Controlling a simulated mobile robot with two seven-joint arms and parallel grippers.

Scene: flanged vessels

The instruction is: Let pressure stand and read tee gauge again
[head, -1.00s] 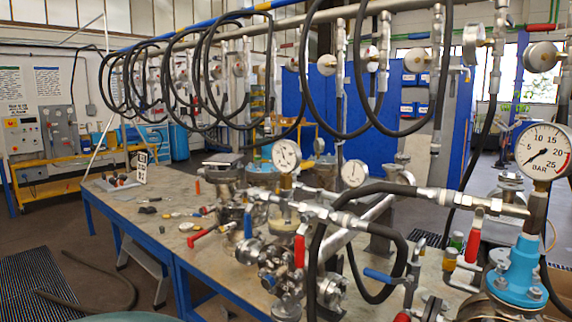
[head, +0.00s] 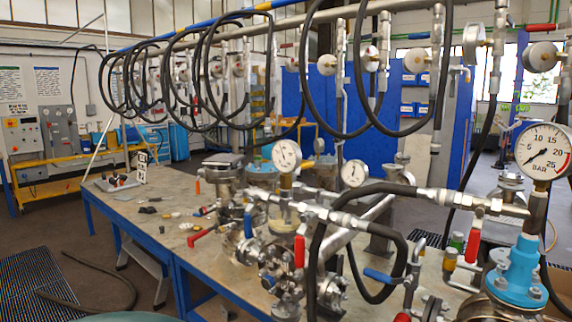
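The large round gauge (head: 543,152) marked BAR stands upright on a pipe at the right, above a blue flanged fitting (head: 520,265). Its scale runs to 25, and its dark needle lies along the lower left, near the low end; I cannot read an exact value. Two smaller gauges, one upright (head: 287,155) and one lower (head: 354,173), stand over the valve cluster mid-bench; their readings are too small to tell. I cannot tell which gauge is the tee gauge. Neither of my grippers shows in the head view.
A blue-framed workbench (head: 150,216) carries valves, flanges and small loose parts. Black hoses (head: 320,262) loop over its right part and hang from the overhead pipe (head: 290,24). A red-handled valve (head: 474,240) is near the large gauge. A loose hose (head: 125,290) lies on the floor at left.

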